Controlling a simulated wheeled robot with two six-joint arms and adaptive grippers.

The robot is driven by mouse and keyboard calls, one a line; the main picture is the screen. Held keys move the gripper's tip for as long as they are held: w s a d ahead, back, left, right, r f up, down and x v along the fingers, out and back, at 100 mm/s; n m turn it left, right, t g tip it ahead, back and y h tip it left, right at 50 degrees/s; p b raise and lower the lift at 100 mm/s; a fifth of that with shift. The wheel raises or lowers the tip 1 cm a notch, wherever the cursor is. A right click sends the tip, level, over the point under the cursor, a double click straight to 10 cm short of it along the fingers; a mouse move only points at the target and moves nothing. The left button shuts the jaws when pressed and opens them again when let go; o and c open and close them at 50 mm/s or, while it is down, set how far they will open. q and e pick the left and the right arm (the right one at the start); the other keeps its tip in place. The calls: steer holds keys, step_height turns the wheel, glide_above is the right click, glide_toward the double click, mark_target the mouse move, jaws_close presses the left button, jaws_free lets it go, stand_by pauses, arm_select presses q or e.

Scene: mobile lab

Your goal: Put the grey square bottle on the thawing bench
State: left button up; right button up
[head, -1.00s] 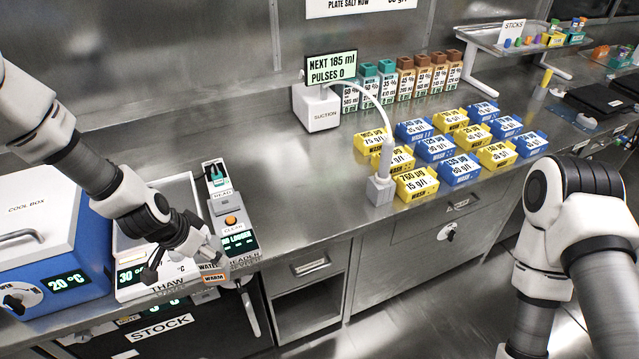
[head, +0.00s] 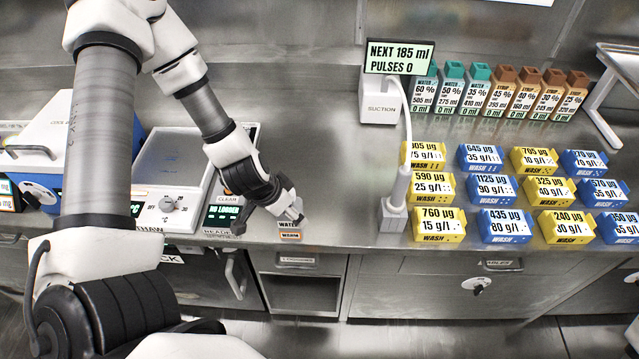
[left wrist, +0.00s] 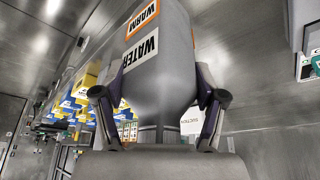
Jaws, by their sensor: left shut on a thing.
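My left gripper (head: 281,205) is shut on the grey square bottle (head: 291,226), just beyond the bench's front edge or over it; I cannot tell which. The left wrist view shows the grey bottle's body (left wrist: 160,70) between the two fingers (left wrist: 160,112), with a white WATER label and an orange-edged WARM label. The thawing bench (head: 172,165) is a pale flat tray with a dial on its front panel, left of the gripper. Its front lettering is partly hidden by my arm. My right gripper is out of view.
The reader (head: 222,214) stands between the thawing bench and the gripper. The blue and white cool box (head: 40,150) is at far left. A suction stand (head: 380,100) and yellow and blue wash boxes (head: 492,225) are to the right. Bare steel counter lies between reader and suction stand.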

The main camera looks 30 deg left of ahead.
arm_select(q)
steer(key=w+f+b, duration=0.1)
steer(key=w, duration=0.3)
steer(key=w+f+b, duration=0.2)
steer(key=w, duration=0.2)
steer(key=w+f+b, duration=0.1)
steer(key=w+f, duration=0.1)
steer(key=w, duration=0.2)
steer(key=shift+w+d, duration=0.25)
steer(key=o, duration=1.4)
steer(key=shift+s, duration=0.1)
steer(key=shift+o, duration=0.2)
steer(key=shift+f, duration=0.1)
